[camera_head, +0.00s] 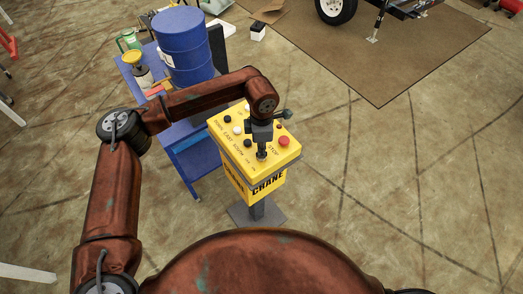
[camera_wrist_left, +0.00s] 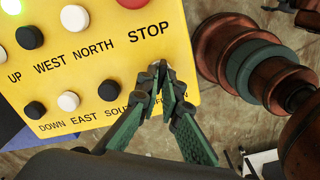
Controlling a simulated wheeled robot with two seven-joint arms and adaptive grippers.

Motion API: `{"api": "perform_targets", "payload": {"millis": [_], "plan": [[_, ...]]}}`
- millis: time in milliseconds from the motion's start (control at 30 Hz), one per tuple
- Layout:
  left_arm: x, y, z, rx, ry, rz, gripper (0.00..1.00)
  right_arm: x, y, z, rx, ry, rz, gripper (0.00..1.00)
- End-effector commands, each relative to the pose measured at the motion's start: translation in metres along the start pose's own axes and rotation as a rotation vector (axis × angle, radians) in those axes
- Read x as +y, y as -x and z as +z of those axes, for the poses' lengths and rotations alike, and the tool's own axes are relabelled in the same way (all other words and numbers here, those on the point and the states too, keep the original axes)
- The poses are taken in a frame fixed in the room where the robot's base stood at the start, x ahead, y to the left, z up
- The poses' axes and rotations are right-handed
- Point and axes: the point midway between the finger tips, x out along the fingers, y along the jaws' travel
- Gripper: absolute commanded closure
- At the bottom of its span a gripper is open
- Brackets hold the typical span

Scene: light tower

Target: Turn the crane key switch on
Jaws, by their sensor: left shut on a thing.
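The yellow crane control box (camera_head: 283,157) stands on a grey post, its sloped top carrying several buttons. My left gripper (camera_head: 262,154) reaches down onto its near edge. In the left wrist view, the box's panel (camera_wrist_left: 105,80) shows black and white buttons with labels such as UP, WEST and NORTH. My left gripper's green fingers (camera_wrist_left: 168,84) are shut on the small key switch (camera_wrist_left: 157,65) below the word STOP. The fingertips hide most of the switch and part of its label, so its exact angle cannot be told. My right gripper is not in view.
A red stop button (camera_head: 284,141) sits close beside my left gripper. A blue drum (camera_head: 184,48) and a blue cart (camera_head: 193,160) stand behind left. The floor to the right is clear.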

Motion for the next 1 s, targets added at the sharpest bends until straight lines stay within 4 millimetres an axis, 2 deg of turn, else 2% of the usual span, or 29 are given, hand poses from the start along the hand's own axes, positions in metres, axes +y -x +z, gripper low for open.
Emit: {"api": "perform_targets", "payload": {"millis": [233, 267, 500, 833, 1000], "plan": [[0.001, 0.001, 0.000, 0.000, 0.000, 0.003, 1.00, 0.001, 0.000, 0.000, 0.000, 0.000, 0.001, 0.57], [0.001, 0.001, 0.000, -0.001, 0.000, 0.003, 0.94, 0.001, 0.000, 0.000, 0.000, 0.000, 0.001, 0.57], [0.001, 0.001, 0.000, 0.000, 0.000, 0.002, 0.77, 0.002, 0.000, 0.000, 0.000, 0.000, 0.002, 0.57], [0.000, 0.003, 0.000, 0.000, 0.000, 0.002, 0.77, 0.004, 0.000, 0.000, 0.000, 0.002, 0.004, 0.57], [0.001, 0.025, 0.000, -0.002, 0.001, 0.005, 0.77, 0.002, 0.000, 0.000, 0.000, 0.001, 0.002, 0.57]]}}
